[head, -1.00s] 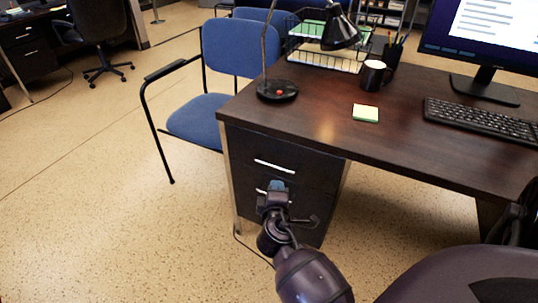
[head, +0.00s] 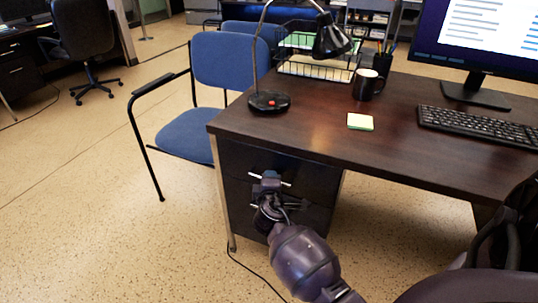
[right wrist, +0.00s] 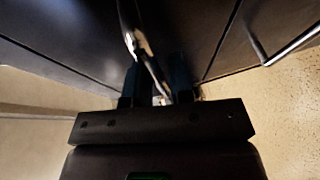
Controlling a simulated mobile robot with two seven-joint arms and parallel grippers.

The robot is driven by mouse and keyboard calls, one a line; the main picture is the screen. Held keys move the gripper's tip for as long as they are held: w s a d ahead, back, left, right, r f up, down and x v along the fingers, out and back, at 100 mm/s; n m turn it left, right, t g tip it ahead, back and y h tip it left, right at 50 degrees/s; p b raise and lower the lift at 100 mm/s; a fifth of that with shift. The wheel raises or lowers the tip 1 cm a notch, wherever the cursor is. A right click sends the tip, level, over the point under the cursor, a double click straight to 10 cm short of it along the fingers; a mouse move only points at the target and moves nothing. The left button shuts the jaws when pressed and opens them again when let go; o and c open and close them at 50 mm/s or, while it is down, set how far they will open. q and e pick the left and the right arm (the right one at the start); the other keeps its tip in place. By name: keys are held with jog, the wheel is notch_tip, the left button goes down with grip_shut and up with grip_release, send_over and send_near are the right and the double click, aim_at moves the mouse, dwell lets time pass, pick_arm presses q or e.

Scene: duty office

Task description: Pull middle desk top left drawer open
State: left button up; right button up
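The desk's top left drawer (head: 240,161) has a dark front and a thin silver handle (head: 286,184). It looks closed, flush with the cabinet. My right gripper (head: 269,180) is at this handle and hides its middle in the head view. In the right wrist view the two dark fingers (right wrist: 158,80) stand apart, and a pale handle bar (right wrist: 130,38) runs down to the gap between them. Whether either finger touches the bar I cannot tell. My left gripper is not in view.
A lower drawer handle (head: 253,206) sits just below. The dark wooden desk (head: 310,135) carries a lamp (head: 270,101), mug (head: 367,85), sticky notes (head: 360,122) and keyboard (head: 480,126). A blue chair (head: 185,134) stands left of the desk. Floor (head: 110,240) in front-left is clear.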

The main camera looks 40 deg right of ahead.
jog(key=shift+w+d, duration=0.1)
grip_shut()
dwell(0.4)
